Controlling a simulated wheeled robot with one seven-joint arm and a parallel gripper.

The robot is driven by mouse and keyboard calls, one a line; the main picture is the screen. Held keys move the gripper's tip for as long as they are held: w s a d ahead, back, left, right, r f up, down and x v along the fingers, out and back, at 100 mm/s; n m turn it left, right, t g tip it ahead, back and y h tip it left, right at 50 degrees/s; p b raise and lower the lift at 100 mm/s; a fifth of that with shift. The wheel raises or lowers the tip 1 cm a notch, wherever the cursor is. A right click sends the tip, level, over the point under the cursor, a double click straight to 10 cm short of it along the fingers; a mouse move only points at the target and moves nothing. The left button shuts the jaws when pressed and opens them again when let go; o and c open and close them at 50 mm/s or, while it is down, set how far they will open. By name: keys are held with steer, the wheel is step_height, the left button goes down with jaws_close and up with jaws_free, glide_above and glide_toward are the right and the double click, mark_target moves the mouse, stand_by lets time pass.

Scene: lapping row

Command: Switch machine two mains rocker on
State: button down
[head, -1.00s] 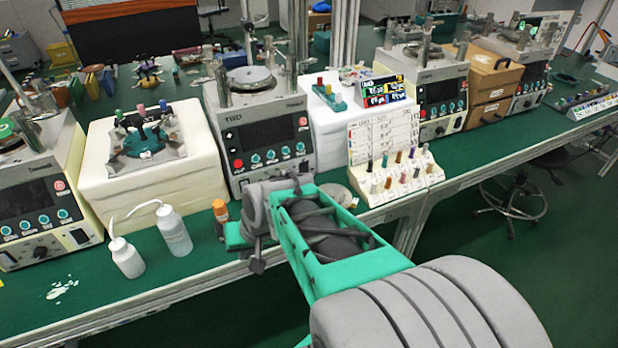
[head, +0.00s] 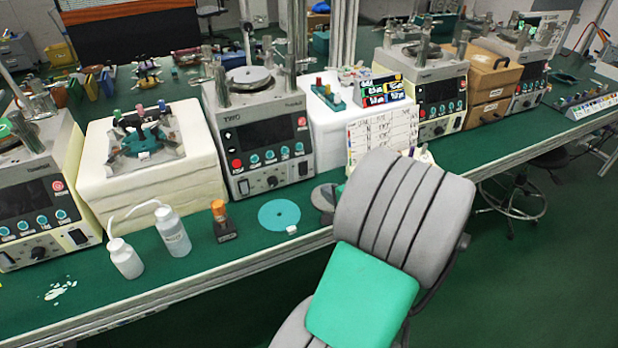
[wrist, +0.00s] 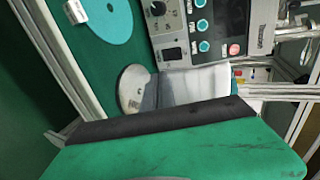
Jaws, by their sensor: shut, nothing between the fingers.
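Machine two (head: 262,130), marked TWO, stands on the bench with a dark screen, teal buttons and a black knob. A small dark rocker (head: 303,168) sits at the lower right of its front. It also shows in the wrist view as a dark rectangle (wrist: 172,54); which way it is pressed is too small to tell. My gripper (wrist: 155,122) fills the bottom of the wrist view as a green body with a black edge, shut and empty, apart from the rocker in the picture. In the head view my arm hides it.
A teal disc (head: 279,214) and a grey disc (head: 324,198) lie on the bench before the machine. An orange-capped bottle (head: 221,218) and white wash bottles (head: 173,232) stand to the left. A chart stand (head: 383,135) is at the right, partly behind my arm.

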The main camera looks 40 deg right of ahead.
glide_toward(304, 175)
steer(key=x, duration=0.5)
steer(key=shift+w+d+f, duration=0.1)
steer(key=shift+w+f, duration=0.05)
steer(key=shift+f, duration=0.05)
steer(key=shift+w+d, duration=0.2)
steer(key=shift+w, duration=0.3)
steer(key=shift+a+f, duration=0.1)
